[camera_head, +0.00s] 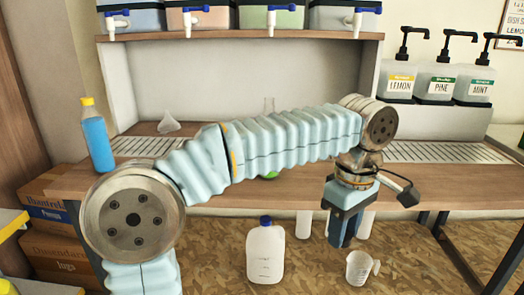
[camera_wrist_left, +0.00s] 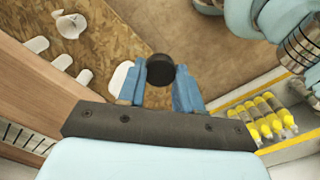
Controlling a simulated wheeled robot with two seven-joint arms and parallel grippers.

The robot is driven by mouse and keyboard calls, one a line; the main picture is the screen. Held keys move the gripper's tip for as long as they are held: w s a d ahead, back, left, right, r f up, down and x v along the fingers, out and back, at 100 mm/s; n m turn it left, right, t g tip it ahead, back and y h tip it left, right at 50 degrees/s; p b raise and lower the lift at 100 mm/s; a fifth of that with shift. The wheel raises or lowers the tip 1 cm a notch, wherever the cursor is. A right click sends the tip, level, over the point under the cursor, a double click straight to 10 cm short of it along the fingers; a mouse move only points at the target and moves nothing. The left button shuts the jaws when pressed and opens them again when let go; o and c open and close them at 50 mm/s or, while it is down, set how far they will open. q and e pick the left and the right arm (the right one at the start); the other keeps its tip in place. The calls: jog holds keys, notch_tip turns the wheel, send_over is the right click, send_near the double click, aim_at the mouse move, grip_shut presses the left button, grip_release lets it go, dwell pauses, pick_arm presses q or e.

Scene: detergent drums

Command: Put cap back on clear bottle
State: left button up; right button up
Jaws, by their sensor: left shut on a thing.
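In the head view a clear bottle (camera_head: 269,104) stands on the wooden counter behind my left arm. Its narrow neck shows above the arm and a green patch below it; the arm hides its middle. I see no cap on the part of the neck that shows. My left gripper (camera_head: 343,240) points down, in front of the counter edge and to the right of the bottle. In the left wrist view my left gripper (camera_wrist_left: 160,82) is shut on a round black cap (camera_wrist_left: 160,69) held between its blue fingers. My right gripper is not in view.
A blue bottle with a yellow cap (camera_head: 96,138) and a funnel (camera_head: 169,123) stand on the counter (camera_head: 440,181) at left. Pump dispensers (camera_head: 439,82) stand at right. A white jug (camera_head: 265,253) and measuring cup (camera_head: 358,268) are on the floor. The counter's right part looks clear.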

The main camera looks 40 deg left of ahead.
pick_arm(q)
jog(key=w+a+f+m, duration=0.2)
jog(key=f+m, duration=0.3)
jog(key=f, duration=0.4)
jog(key=w+a+f+m, duration=0.1)
jog(key=f+m, duration=0.3)
jog(key=f, duration=0.6)
jog(key=w+a+f+m, duration=0.2)
jog(key=w+f+m, duration=0.2)
jog(key=f, duration=0.6)
jog(key=shift+a+f+m, duration=0.2)
jog(key=shift+a+m, duration=0.15)
jog(key=shift+m, duration=0.45)
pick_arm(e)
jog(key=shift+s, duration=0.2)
pick_arm(q)
jog(key=shift+w, duration=0.1)
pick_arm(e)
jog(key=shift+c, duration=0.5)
